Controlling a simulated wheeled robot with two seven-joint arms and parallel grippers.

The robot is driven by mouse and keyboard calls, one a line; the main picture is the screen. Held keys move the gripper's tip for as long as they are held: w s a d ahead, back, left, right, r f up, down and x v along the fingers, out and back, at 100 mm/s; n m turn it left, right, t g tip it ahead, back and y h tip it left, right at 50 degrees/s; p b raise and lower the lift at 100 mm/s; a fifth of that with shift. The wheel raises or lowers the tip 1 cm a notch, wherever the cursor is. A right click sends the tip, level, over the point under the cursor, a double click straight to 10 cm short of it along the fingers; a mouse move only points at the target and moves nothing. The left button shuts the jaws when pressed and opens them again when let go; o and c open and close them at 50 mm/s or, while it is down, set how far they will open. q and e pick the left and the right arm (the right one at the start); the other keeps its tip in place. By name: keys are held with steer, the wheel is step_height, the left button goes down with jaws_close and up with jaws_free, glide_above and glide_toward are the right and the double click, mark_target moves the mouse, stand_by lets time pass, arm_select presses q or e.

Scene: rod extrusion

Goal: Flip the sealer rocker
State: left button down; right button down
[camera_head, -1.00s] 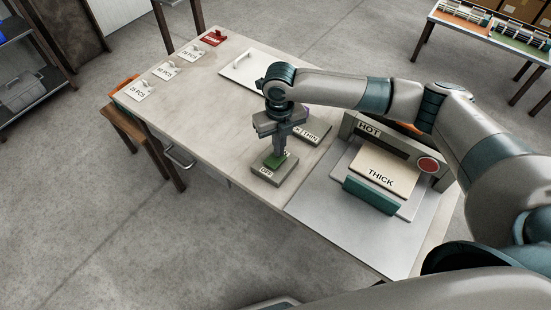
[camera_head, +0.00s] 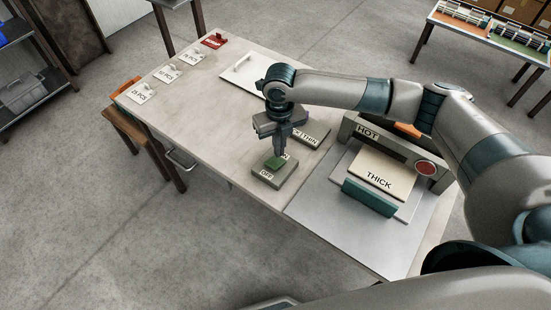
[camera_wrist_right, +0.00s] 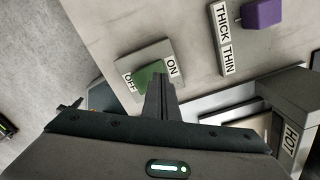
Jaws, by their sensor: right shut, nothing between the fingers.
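The sealer rocker is a green block (camera_head: 275,162) on a small grey switch base (camera_head: 268,178) near the table's front edge, left of the sealer. In the right wrist view the rocker (camera_wrist_right: 149,78) sits between an OFF label (camera_wrist_right: 130,83) and an ON label (camera_wrist_right: 172,67). My right gripper (camera_head: 283,150) is shut and empty, pointing down at the rocker's ON side. In the right wrist view its fingertips (camera_wrist_right: 159,76) overlap the rocker's edge beside ON; I cannot tell whether they touch. My left gripper is not in view.
The sealer marked HOT (camera_head: 368,132) stands to the right, with a red button (camera_head: 426,168) and a THICK board (camera_head: 379,175). A THICK/THIN switch with a purple knob (camera_wrist_right: 263,13) lies just behind the rocker. The table's left half is mostly clear.

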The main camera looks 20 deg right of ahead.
mark_target(279, 159)
steer(key=shift+r+p, duration=2.15)
steer(key=shift+r, duration=0.4)
steer(key=shift+f, duration=0.1)
